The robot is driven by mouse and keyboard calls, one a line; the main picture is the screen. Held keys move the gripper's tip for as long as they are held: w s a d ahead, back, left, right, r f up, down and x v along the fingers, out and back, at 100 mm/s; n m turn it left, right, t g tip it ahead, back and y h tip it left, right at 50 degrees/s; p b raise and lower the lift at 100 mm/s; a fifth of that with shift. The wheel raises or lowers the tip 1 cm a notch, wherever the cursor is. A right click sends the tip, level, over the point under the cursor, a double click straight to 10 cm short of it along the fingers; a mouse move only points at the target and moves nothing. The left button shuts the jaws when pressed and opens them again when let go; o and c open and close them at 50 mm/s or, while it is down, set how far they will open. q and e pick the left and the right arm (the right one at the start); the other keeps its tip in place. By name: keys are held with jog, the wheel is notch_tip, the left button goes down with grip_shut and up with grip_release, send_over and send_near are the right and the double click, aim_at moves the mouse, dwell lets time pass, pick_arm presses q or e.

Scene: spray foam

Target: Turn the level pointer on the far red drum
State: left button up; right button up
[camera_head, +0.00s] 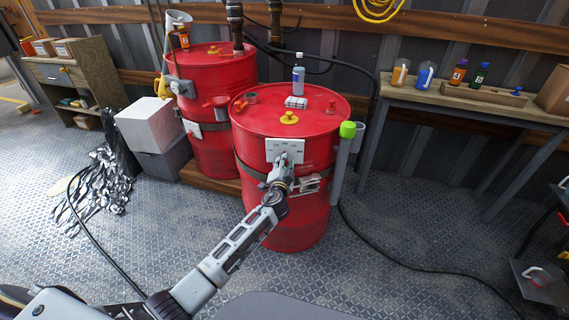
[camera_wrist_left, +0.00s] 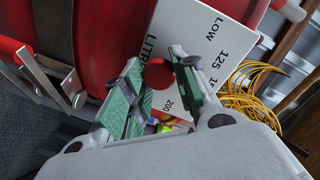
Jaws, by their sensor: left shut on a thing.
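Two red drums stand in the head view: the front one (camera_head: 290,217) and one behind it to the left (camera_head: 215,75). A white level plate (camera_head: 298,148) is on the front drum's side; the wrist view shows this plate (camera_wrist_left: 205,38) with LOW, 125 and 200 printed on it. My left gripper (camera_head: 281,165) is at the plate's lower part. In the wrist view its green-padded fingers (camera_wrist_left: 160,90) are shut on the level pointer, whose round red part (camera_wrist_left: 158,73) shows between them. The fingers hide the rest of the pointer. My right gripper is not in view.
A bottle (camera_head: 298,74) and a yellow cap (camera_head: 289,118) are on the front drum's top. A green-capped tube (camera_head: 346,140) stands at its right side. White and grey boxes (camera_head: 148,125) are at left. A bench (camera_head: 470,98) is at right. Black cable lies on the floor.

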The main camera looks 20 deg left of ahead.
pick_arm(q)
jog(key=shift+m, duration=0.3)
jog(key=o, duration=1)
jog(key=shift+o, duration=0.2)
jog(key=s+d+r, duration=0.1)
jog(key=s+d, duration=0.1)
jog(key=s, duration=0.9)
jog(key=shift+s, duration=0.4)
